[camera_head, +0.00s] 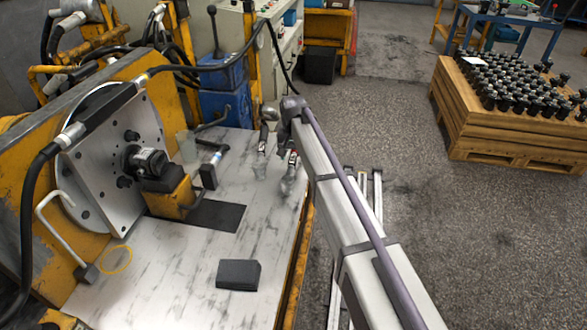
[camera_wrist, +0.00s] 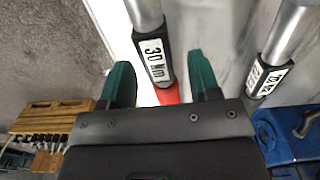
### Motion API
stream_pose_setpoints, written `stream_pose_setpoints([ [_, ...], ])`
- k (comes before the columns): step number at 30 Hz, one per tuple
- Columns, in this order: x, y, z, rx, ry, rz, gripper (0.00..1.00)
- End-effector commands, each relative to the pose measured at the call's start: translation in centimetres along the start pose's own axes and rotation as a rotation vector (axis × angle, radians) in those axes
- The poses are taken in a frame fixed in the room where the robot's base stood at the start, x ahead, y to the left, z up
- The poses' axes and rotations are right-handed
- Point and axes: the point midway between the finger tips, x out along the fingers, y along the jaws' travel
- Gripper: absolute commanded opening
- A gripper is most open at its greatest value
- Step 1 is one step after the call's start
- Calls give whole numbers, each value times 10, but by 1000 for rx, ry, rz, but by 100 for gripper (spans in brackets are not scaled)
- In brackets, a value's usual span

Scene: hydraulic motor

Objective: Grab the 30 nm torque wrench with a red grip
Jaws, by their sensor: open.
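The 30 Nm torque wrench (camera_wrist: 153,58) shows in the wrist view. It has a metal shaft, a black sleeve with a white "30 Nm" label, and a red grip (camera_wrist: 167,94) partly hidden behind my gripper's body. My gripper (camera_wrist: 160,70) is open, with one green finger on each side of the wrench in the picture. I cannot tell whether the fingers touch it. A second wrench (camera_wrist: 268,76) with a white label stands to the right, outside the fingers. In the head view, my arm's end hides most of the gripper over the bench's right edge.
A blue container (camera_head: 226,105) stands behind. A wooden crate (camera_head: 500,143) with black parts is far right. Floor between is clear.

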Motion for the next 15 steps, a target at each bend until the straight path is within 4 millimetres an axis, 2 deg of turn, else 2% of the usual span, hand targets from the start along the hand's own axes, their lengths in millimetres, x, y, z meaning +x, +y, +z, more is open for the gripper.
stream_pose_setpoints([
  [1,20,0,0,0,0,0,56],
  [2,22,0,0,0,0,0,56],
  [9,19,0,0,0,0,0,56],
  [15,19,0,0,0,0,0,38],
])
